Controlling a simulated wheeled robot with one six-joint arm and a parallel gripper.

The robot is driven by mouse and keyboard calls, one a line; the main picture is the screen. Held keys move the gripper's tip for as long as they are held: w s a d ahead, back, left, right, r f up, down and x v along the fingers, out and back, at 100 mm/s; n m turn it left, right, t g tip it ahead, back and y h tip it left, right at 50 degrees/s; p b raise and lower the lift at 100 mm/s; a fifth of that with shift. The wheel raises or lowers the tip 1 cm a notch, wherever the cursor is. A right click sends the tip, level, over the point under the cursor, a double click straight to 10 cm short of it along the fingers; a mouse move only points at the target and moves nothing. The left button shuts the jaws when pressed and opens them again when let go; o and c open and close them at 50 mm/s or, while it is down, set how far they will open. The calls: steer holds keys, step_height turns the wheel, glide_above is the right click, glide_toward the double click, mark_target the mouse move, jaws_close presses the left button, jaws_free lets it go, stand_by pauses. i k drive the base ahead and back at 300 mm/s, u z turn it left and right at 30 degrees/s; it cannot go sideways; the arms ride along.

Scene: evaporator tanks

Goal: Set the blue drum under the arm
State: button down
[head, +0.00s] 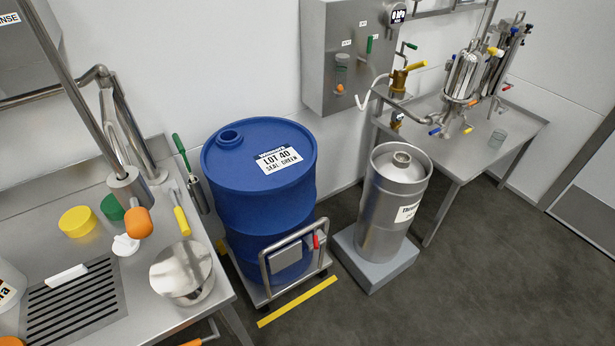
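The blue drum (262,205) stands upright on a low wheeled steel cart (262,294) in the head view. Its lid has a round bung opening (229,137) at the left and a label reading LOT 40, SEAL GREEN. The cart has a handle frame with a red lever (316,241). A bent steel pipe arm (105,100) rises over the counter to the left of the drum. A thinner pipe with a white hooked end (366,92) sticks out at the right, by the wall cabinet. I cannot tell which one the task means. My gripper is not in view.
A steel keg (392,205) stands on a grey block (378,268) just right of the drum. A steel counter (30,230) lies close on the left. A yellow floor stripe (297,301) runs before the cart. Open dark floor (450,300) lies at the front right.

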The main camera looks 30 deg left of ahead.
mark_target(259, 172)
steer(key=z, duration=0.05)
steer(key=k, duration=0.55)
steer(key=u, duration=1.25)
steer(key=i, duration=1)
